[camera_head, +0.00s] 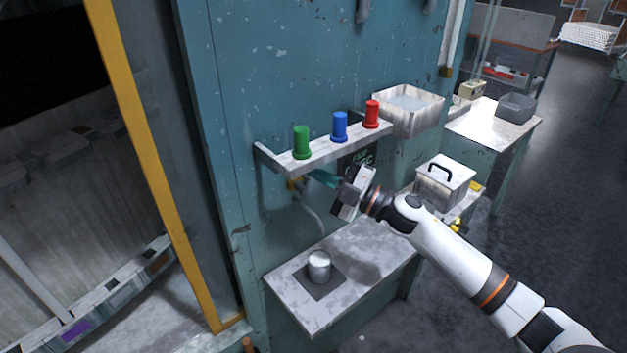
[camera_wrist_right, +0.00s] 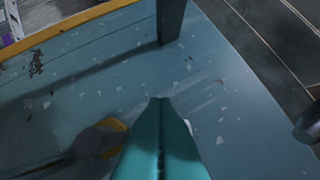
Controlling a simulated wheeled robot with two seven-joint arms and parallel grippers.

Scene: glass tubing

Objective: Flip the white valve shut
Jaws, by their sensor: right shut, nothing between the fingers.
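I cannot make out a white valve in either view. A grey pipe (camera_head: 309,213) with a yellow fitting (camera_head: 296,185) comes from the teal wall below the shelf. A blurred grey piece with a yellow part (camera_wrist_right: 108,130) shows at the lower left of the right wrist view; it may be the same fitting. My right gripper (camera_head: 314,176) is under the shelf, just right of the yellow fitting. Its teal fingers (camera_wrist_right: 162,102) are closed together with nothing between them, pointing at the wall. My left gripper is not in view.
A shelf (camera_head: 316,155) with green (camera_head: 301,143), blue (camera_head: 339,127) and red (camera_head: 371,115) cylinders is directly above my right gripper. A metal cup (camera_head: 319,265) stands on a dark mat on the lower table (camera_head: 348,295). A lidded metal box (camera_head: 443,187) stands behind my right arm.

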